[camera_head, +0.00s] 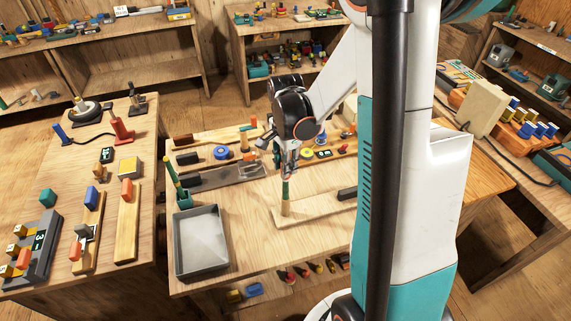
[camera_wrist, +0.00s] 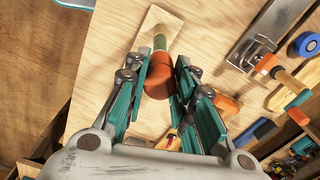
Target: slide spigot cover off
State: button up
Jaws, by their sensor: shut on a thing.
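My gripper (camera_head: 287,160) points down over the middle workbench. It is shut on an orange cap (camera_wrist: 157,76), apparently the spigot cover. The cap sits between my two fingers in the wrist view; in the head view my gripper hides it. A green upright piece (camera_head: 285,188) shows just below my fingers, with a pale wooden-looking part (camera_head: 285,208) beneath it. The green piece also shows beyond the cap in the wrist view (camera_wrist: 160,42). The upright stands near the left end of a pale wooden board (camera_head: 315,207). I cannot tell whether the cap still touches the green piece.
An empty grey tray (camera_head: 179,246) stands at the bench's front left, beside a green-handled tool (camera_head: 176,178). A black block (camera_head: 347,193) is at the board's right end. Tools and a blue ring (camera_head: 221,152) line the back. Bare wood lies between tray and board.

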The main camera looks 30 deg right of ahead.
jog(key=shift+r+p, duration=1.7)
jog(key=shift+r, duration=1.05)
jog(key=shift+f, duration=0.1)
